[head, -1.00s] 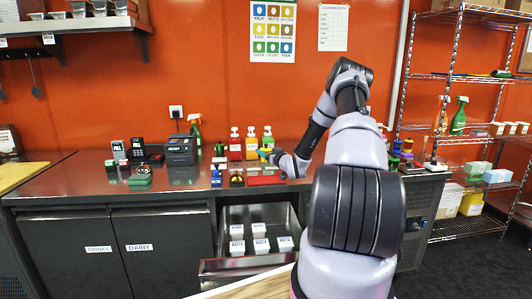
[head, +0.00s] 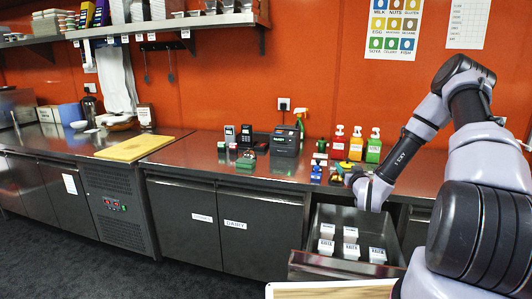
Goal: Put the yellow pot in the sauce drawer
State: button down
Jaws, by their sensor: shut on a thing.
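My gripper (head: 349,172) is at the counter's front edge, above the back of an open drawer. It is shut on a small yellow thing (head: 341,166), which looks like the yellow pot; my gripper partly hides it. The open drawer (head: 330,263) is pulled out below the counter. Several white labelled boxes (head: 350,251) stand in it, with bare floor behind them. The drawer's own label cannot be read.
Small coloured pots (head: 316,172) and three sauce bottles (head: 356,145) stand on the counter near my gripper. A dark till-like machine (head: 285,140) stands to the left. The doors marked DRINKS and DAIRY (head: 234,225) are shut.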

jog(key=s+a+r, duration=0.3)
jog(key=s, duration=0.6)
jog(key=w+d+f+n+y, duration=0.1)
jog(key=w+d, duration=1.6)
jog(key=w, duration=0.2)
jog(key=shift+w+d+f+y, duration=0.3)
jog(key=shift+f+y, duration=0.05)
jog(key=shift+y, duration=0.05)
jog(key=shift+f, duration=4.8)
jog(key=shift+f, duration=0.25)
